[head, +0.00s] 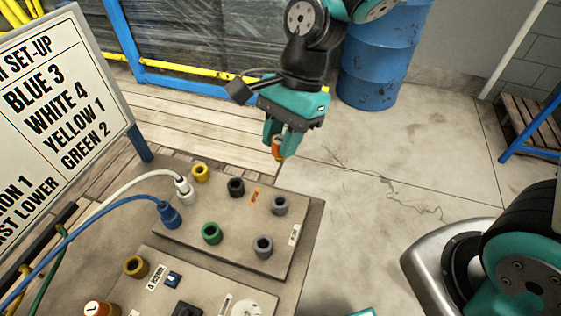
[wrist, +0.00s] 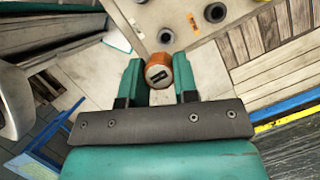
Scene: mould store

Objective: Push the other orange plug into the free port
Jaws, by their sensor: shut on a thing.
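My gripper (head: 279,140) hangs beyond the far right part of the port panel and is shut on an orange plug (head: 277,149). In the wrist view the orange plug (wrist: 157,70) sits between the two green fingers, with a dark mark on its pale end face. The held plug is in the air, apart from the panel (head: 190,242). The panel has yellow (head: 201,172), black (head: 236,187), green (head: 211,233) and two grey ports (head: 279,205) (head: 263,246). A small orange label (head: 257,196) lies between black and grey. Another orange piece with a white end (head: 100,309) is at the lower left.
A white plug (head: 184,188) and a blue plug (head: 170,215) with cables stand at the panel's left edge. A lower panel (head: 210,283) carries an ochre port (head: 136,267) and a blue switch (head: 173,279). A sign board (head: 60,95) stands left. A blue drum (head: 382,60) stands behind.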

